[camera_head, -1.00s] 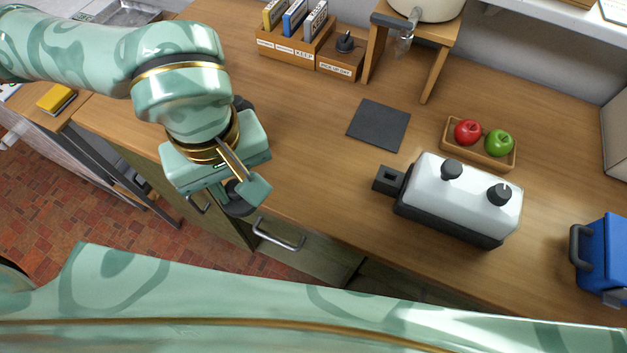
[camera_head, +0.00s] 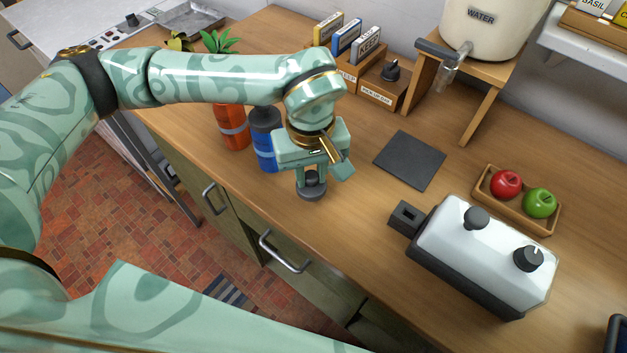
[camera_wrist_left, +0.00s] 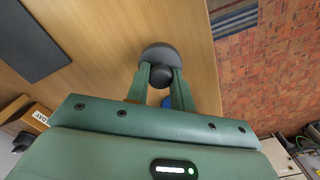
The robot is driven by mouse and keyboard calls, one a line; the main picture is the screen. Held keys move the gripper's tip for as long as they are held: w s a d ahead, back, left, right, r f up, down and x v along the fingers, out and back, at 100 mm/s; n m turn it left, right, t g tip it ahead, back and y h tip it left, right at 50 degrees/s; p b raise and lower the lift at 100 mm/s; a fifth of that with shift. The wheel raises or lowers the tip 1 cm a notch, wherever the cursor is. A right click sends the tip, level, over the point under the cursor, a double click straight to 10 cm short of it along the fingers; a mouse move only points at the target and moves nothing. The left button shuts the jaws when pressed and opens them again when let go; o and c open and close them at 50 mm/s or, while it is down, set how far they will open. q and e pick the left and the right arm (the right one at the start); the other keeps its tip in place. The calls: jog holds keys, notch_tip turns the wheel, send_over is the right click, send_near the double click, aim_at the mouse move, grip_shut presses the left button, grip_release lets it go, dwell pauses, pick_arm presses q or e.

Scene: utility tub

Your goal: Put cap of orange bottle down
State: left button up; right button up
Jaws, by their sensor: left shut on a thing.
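My left gripper (camera_head: 312,178) is shut on a dark grey cap (camera_head: 311,191), held over the wooden counter near its front edge. In the left wrist view the cap (camera_wrist_left: 161,54) sits between the fingertips of the left gripper (camera_wrist_left: 161,84). Whether the cap touches the counter I cannot tell. The orange bottle (camera_head: 233,127) stands upright on the counter to the left of the gripper; its top is hidden behind my arm. My right gripper is out of view.
A blue bottle (camera_head: 264,138) with a dark top stands between the orange bottle and my gripper. A dark square mat (camera_head: 409,160) lies to the right, then a white device (camera_head: 482,252) and an apple tray (camera_head: 520,212). Bare counter lies between gripper and mat.

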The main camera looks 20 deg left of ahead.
aim_at(313, 183)
pick_arm(q)
jog(key=shift+w+d+f+b, duration=0.1)
jog(key=shift+w+f+b, duration=0.1)
jog(key=shift+f, duration=0.8)
jog(key=shift+w+f+b, duration=0.1)
jog(key=shift+f+b, duration=0.1)
jog(key=shift+f, duration=0.75)
jog(key=shift+f, duration=0.2)
jog(key=o, duration=1)
jog(key=shift+c, duration=0.2)
jog(key=shift+r, duration=0.15)
notch_tip(313, 183, up, 12)
jog(key=shift+r+p, duration=0.1)
jog(key=shift+p, duration=1)
